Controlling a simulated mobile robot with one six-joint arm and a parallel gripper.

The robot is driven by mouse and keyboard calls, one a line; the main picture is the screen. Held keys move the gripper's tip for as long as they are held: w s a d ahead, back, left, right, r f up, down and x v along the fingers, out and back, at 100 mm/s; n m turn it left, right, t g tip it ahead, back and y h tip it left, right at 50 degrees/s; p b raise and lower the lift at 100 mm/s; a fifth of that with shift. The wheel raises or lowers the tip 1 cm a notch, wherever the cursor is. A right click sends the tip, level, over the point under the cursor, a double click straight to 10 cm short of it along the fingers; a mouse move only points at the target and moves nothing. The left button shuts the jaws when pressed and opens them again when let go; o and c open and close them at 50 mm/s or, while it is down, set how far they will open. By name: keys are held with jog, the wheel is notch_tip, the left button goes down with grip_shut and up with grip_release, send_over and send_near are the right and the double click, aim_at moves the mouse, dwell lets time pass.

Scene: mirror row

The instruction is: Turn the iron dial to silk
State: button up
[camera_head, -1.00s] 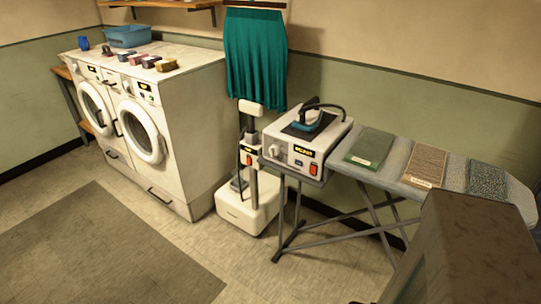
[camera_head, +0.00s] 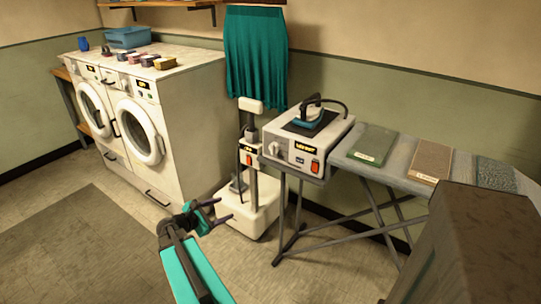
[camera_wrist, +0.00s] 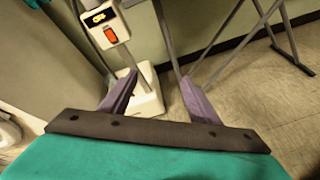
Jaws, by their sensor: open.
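The iron station (camera_head: 306,150) is a white box on the left end of the ironing board, with a teal iron (camera_head: 309,115) resting on its dark top. A small round dial (camera_head: 273,148) is at the left of its front, beside a lit display (camera_head: 303,147) and a red switch (camera_head: 315,167). The display text and dial pointer are too small to read. My gripper (camera_head: 225,209) is open and empty, low in front of the white steamer, left of and below the dial, touching nothing visible. In the wrist view my gripper (camera_wrist: 158,75) has its fingers spread; the dial is not seen there.
The white steamer (camera_head: 247,212) with its own display and red switch (camera_wrist: 110,35) stands between the washers (camera_head: 140,125) and the ironing board (camera_head: 400,165). A teal skirt (camera_head: 255,60) hangs behind. Fabric swatches (camera_head: 372,145) lie on the board. Floor in front is clear.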

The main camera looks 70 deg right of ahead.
aim_at(271, 149)
jog(key=s+d+r+n+g+h, duration=0.1)
jog(key=s+d+r+h, duration=0.1)
jog(key=d+r, duration=0.4)
jog(key=s+d+r+n+g+h+b, duration=0.1)
jog(key=s+d+r, duration=0.3)
jog(key=r, duration=0.5)
jog(key=shift+s+d+n+h+b, duration=0.35)
jog(key=shift+d+h, duration=0.25)
jog(key=shift+d, duration=0.35)
jog(key=p+x, duration=0.1)
jog(key=x, duration=1.2)
jog(key=shift+s+d, duration=0.2)
jog(key=shift+d, duration=0.15)
jog(key=c, duration=1.1)
jog(key=shift+o, duration=0.2)
